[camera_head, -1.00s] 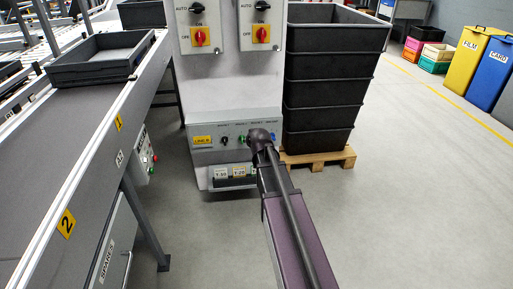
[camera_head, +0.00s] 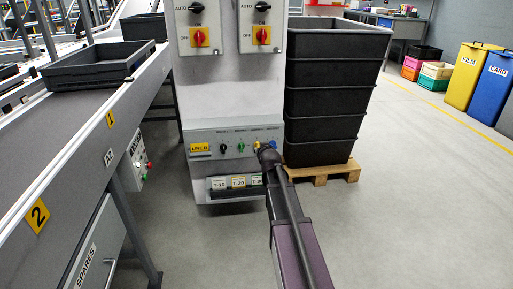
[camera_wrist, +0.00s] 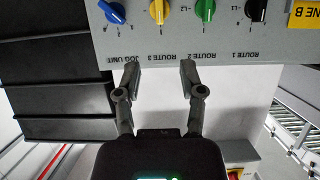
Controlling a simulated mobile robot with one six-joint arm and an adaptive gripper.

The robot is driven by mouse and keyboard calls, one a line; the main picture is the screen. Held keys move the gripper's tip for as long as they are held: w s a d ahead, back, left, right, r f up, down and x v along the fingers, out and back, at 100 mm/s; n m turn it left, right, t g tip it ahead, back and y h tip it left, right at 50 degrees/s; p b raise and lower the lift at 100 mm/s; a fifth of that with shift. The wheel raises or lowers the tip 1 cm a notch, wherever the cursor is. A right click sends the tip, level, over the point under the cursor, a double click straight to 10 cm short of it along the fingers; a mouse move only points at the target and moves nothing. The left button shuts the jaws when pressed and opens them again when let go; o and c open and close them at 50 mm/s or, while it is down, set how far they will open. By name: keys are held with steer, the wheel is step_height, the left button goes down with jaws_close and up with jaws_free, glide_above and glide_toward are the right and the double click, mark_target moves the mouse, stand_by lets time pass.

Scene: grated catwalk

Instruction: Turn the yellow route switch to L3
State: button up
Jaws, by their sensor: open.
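The yellow switch (camera_wrist: 158,10) is on a grey control panel (camera_wrist: 225,45), above the "ROUTE 3" label in the upside-down wrist view, cut by the top edge. Its position marks are too small to read surely. In the head view it shows as a small yellow spot (camera_head: 257,144) beside my arm's end. My gripper (camera_wrist: 159,70) is open and empty. Its two fingertips are apart, in line with the yellow switch but below it in the wrist picture, and I see no contact. In the head view the fingers are hidden behind my arm.
A green switch (camera_wrist: 204,9) and a blue switch (camera_wrist: 113,12) flank the yellow one; a black switch (camera_wrist: 255,9) is farther right. Stacked black crates (camera_head: 325,95) stand on a pallet right of the cabinet. A conveyor (camera_head: 75,135) runs at left.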

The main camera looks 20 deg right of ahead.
mark_target(258, 144)
steer(key=shift+w, duration=0.1)
steer(key=b+x, duration=0.5)
steer(key=x, duration=0.8)
steer(key=shift+w+f, duration=0.2)
steer(key=shift+w, duration=0.05)
jaws_close()
steer(key=shift+a, duration=0.1)
